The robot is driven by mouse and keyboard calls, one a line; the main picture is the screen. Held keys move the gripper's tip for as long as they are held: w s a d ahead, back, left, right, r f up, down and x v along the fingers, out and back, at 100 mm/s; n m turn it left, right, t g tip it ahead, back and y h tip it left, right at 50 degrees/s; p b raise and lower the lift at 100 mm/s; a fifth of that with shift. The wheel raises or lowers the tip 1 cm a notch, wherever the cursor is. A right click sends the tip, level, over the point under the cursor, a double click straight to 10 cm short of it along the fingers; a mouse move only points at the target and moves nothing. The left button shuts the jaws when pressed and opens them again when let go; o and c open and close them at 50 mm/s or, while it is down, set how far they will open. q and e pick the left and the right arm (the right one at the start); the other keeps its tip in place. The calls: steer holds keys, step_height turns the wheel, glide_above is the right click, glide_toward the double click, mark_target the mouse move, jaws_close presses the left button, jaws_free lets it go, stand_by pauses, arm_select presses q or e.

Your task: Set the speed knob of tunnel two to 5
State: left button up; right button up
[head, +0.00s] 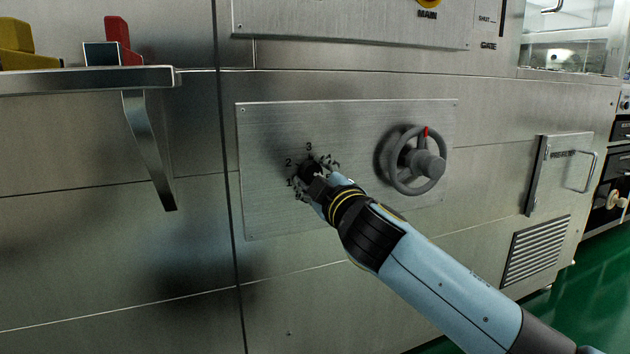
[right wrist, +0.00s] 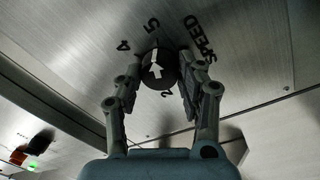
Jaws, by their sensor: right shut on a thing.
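The speed knob (right wrist: 158,68) is a round black dial with a white arrow on a brushed steel panel. In the right wrist view its arrow points up, roughly toward the printed 5 (right wrist: 152,25), with the 4 (right wrist: 123,46) to the left and the word SPEED (right wrist: 200,38) to the right. My right gripper (right wrist: 158,78) has its fingers on both sides of the knob and is shut on it. In the head view my right gripper (head: 313,180) covers most of the dial; 1, 2 and 3 show beside it. My left gripper is out of view.
A grey handwheel (head: 408,185) with a red mark sticks out to the right of the knob on the same panel (head: 262,200). A metal shelf (head: 85,80) on a bracket juts out at upper left, carrying yellow and red items. A handled hatch (head: 560,172) is farther right.

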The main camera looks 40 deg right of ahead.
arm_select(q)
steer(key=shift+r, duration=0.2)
arm_select(e)
steer(key=shift+f+m, duration=0.1)
steer(key=shift+m, duration=0.6)
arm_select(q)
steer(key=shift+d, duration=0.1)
arm_select(e)
steer(key=o, duration=1.2)
steer(key=shift+c, duration=0.2)
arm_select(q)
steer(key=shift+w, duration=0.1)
arm_select(e)
steer(key=r+v, duration=0.1)
steer(key=v, duration=1.1)
steer(key=shift+f, duration=0.4)
steer(key=shift+a, duration=0.1)
